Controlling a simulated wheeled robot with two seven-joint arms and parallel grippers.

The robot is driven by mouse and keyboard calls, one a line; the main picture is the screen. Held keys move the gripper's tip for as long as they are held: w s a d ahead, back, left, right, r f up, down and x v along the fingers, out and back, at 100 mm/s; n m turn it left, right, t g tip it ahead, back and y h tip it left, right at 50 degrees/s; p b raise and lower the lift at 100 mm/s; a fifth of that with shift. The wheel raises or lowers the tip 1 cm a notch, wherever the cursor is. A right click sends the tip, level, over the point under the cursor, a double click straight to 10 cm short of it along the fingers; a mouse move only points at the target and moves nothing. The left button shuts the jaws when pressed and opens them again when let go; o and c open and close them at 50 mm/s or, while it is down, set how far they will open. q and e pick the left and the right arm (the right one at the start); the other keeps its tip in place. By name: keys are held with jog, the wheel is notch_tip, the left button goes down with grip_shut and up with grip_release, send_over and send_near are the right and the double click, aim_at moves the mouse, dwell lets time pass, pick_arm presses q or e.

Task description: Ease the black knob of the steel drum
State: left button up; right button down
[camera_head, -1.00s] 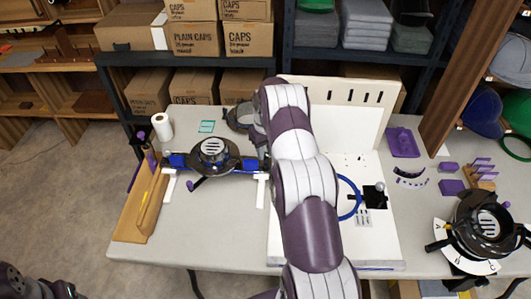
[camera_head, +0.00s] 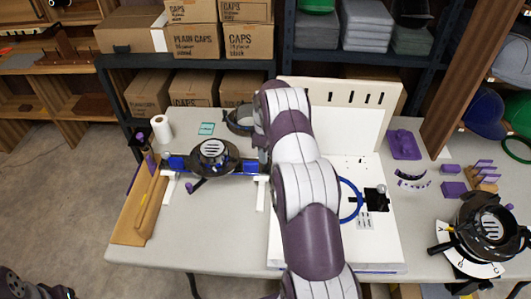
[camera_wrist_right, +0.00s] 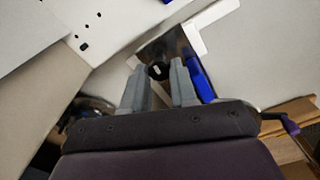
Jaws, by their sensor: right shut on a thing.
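In the right wrist view, the black knob (camera_wrist_right: 159,71) sits between the fingertips of my right gripper (camera_wrist_right: 158,82), which is shut on it. A dark, shiny surface (camera_wrist_right: 175,43), apparently the steel drum, shows just beyond the knob. In the head view my right arm covers the knob and the drum. There, my right gripper (camera_head: 263,160) is at the right end of the blue rail (camera_head: 247,166), mostly hidden by the arm. Only dark parts of my left arm show at the bottom left corner; its jaws are out of frame.
A black round fixture with a silver top (camera_head: 213,152) stands on the rail. A white board with a blue ring (camera_head: 350,200) lies to the right. A paper roll (camera_head: 161,128) and a wooden block (camera_head: 147,210) are at the left. Another black fixture (camera_head: 487,228) stands far right.

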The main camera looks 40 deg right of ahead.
jog(key=shift+r, duration=0.1)
dwell(0.3)
jog(key=c, duration=0.9)
grip_release()
